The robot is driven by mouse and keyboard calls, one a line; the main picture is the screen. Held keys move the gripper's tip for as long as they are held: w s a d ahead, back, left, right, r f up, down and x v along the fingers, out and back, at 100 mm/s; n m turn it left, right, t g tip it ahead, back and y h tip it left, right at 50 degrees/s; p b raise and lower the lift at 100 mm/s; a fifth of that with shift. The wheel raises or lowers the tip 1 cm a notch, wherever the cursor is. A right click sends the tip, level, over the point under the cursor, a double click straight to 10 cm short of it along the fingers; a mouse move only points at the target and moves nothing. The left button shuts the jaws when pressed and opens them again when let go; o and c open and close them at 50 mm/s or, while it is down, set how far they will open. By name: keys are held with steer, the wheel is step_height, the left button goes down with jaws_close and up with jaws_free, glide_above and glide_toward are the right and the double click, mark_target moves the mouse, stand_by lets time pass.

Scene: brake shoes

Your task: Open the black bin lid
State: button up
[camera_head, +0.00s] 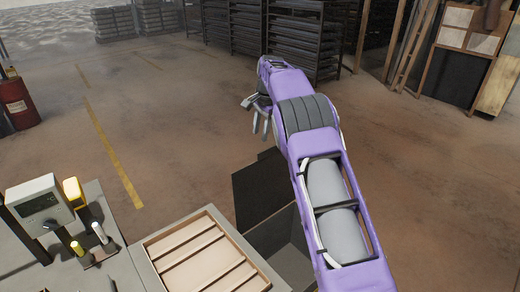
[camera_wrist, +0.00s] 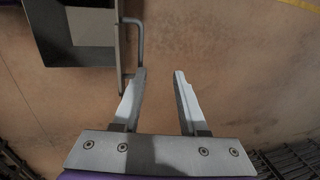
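The black bin (camera_head: 290,262) stands right of the wooden tray in the head view, partly hidden by my arm. Its dark lid (camera_head: 262,187) stands raised at the far side, and the inside of the bin shows. In the wrist view the bin (camera_wrist: 85,57) is at the upper left, with the lid (camera_wrist: 119,42) seen nearly edge-on. A grey bar handle (camera_wrist: 141,42) sticks out from the lid's outer side. My gripper (camera_wrist: 160,74) is open and empty, its left fingertip beside or overlapping the handle's lower end. In the head view my gripper (camera_head: 262,118) is beyond the lid.
A wooden slatted tray (camera_head: 200,258) and a bench with a grey control box (camera_head: 40,205) are at the lower left. A red drum (camera_head: 17,103) stands at the far left. Dark racks (camera_head: 305,40) stand at the back. The floor around my gripper is clear.

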steer(key=d+v, duration=0.1)
steer(key=v, duration=0.6)
steer(key=shift+r, duration=0.3)
steer(key=shift+s, duration=0.15)
